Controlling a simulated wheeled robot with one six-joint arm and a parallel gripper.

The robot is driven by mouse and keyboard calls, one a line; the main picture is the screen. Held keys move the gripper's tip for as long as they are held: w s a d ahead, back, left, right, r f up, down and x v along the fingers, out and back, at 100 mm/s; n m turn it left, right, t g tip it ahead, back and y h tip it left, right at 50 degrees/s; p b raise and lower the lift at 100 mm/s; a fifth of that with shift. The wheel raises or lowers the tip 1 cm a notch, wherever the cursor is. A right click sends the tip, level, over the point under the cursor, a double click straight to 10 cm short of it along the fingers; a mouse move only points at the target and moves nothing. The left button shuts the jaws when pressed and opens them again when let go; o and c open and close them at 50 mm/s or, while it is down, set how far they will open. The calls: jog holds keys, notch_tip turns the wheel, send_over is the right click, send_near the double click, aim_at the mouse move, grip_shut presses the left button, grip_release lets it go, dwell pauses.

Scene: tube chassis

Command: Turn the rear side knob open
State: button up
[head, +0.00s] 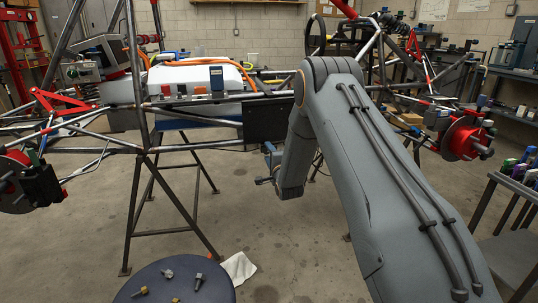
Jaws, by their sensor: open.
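The tube chassis (145,110) stands raised on trestles across the view. On its near side is a panel with a red knob-like part (166,90), an orange-red one (200,88) and a dark blue block (217,78). I cannot tell which of these, if any, is the rear side knob; my arm hides part of the chassis. My gripper (266,165) is at the end of my arm, below and in front of the chassis rail. Its two fingers are apart, pointing left, with nothing seen between them.
A round dark stool (160,294) with several bolts stands at the bottom left, beside a white cloth (239,268). Trestle legs (150,205) stand under the chassis. A red wheel hub (467,139) sticks out at right, near a cart (500,240). The concrete floor around the stool is open.

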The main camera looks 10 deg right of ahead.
jog(key=s+p, duration=0.1)
jog(key=s, duration=0.6)
jog(key=shift+s+d, duration=0.25)
jog(key=shift+s, duration=0.1)
jog(key=shift+r, duration=0.1)
jog(key=s+a+r+n+g, duration=0.3)
jog(key=s+a+n+g, duration=0.15)
jog(key=s, duration=0.25)
jog(key=s+a+r+n+g, duration=0.4)
jog(key=s+n, duration=0.1)
jog(key=s, duration=0.2)
jog(key=s+a+r+n+g, duration=0.15)
jog(key=s+n+g, duration=0.35)
jog(key=s, duration=1.4)
jog(key=s+r+n+g, duration=0.3)
jog(key=s+n+g, duration=0.25)
jog(key=s, duration=1.45)
jog(key=d+r+m+t+h+p, duration=0.1)
jog(key=d+r+p, duration=0.7)
jog(key=p, duration=0.9)
jog(key=shift+w+d+r+m, duration=0.25)
jog(key=shift+d+r+m, duration=0.25)
jog(key=shift+m, duration=0.3)
